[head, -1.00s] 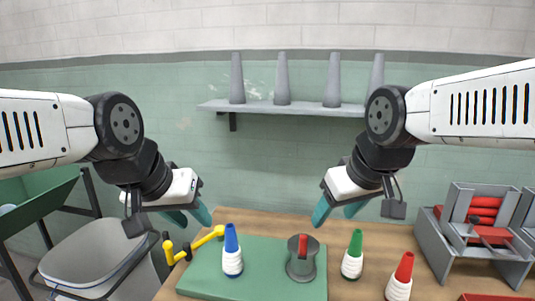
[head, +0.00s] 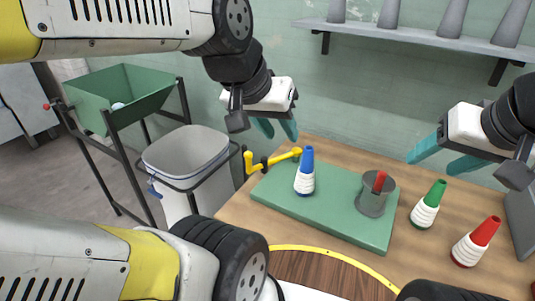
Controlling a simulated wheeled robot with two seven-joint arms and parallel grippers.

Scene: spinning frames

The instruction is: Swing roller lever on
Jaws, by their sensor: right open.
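A yellow bent lever (head: 275,161) with black joints sits at the left edge of the table, beside the green mat. I cannot tell from the picture which of these is the roller lever. My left gripper (head: 276,129) has teal fingers apart and empty, above and behind the yellow lever. My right gripper (head: 443,158) is open and empty, above the table's back right, behind the green-topped cone.
On the green mat (head: 330,216) stands a blue-topped cone wound in white (head: 305,174). Green-topped (head: 427,206) and red-topped (head: 475,243) cones stand to its right. A grey bin (head: 186,152) and a green hopper (head: 125,92) are left of the table. A shelf (head: 430,38) holds grey cones.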

